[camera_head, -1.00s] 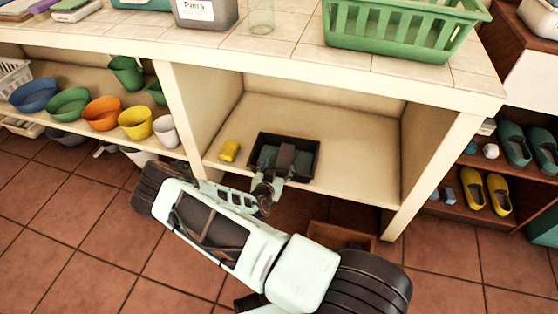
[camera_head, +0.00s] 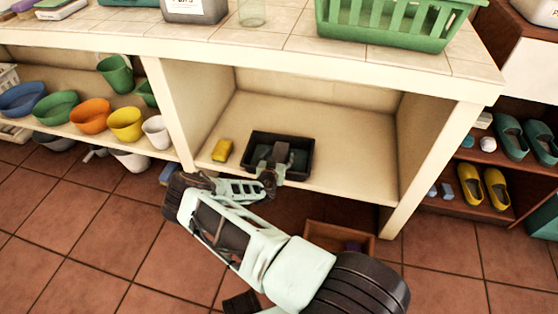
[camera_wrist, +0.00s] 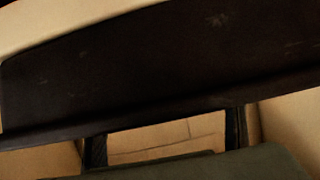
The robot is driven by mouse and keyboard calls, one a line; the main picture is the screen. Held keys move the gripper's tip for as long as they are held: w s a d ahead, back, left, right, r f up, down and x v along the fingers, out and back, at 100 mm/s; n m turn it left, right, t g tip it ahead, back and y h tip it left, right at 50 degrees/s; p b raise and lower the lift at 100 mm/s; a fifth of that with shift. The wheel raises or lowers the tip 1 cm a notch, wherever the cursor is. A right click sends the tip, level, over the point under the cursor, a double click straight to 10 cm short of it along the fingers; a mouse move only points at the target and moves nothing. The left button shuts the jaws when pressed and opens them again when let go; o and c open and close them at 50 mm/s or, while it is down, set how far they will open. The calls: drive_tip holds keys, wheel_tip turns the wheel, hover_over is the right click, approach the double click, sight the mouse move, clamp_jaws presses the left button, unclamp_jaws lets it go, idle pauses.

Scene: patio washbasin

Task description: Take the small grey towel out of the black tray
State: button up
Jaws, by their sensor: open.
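The black tray (camera_head: 310,158) sits on the lower shelf under the tiled counter in the head view. A grey-teal patch of the small grey towel (camera_head: 299,159) shows inside it, partly hidden by my gripper. My gripper (camera_head: 279,158) is open and reaches over the tray's front side into the tray area; whether it touches the towel I cannot tell. In the wrist view a dark band, likely the tray (camera_wrist: 150,70), crosses the top. A grey-green surface at the bottom is too close to identify surely.
A yellow sponge-like block (camera_head: 222,150) lies just left of the tray. The shelf has free room to the right, bounded by side panels (camera_head: 414,150) and the counter (camera_head: 300,70) above. A brown box (camera_head: 340,238) stands on the floor below.

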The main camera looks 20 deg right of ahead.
drive_tip(key=shift+w+d+f, duration=0.2)
drive_tip(key=shift+w+d, duration=0.1)
drive_tip(key=shift+w, duration=0.15)
drive_tip(key=shift+r, duration=0.1)
drive_tip(key=c, duration=1.4)
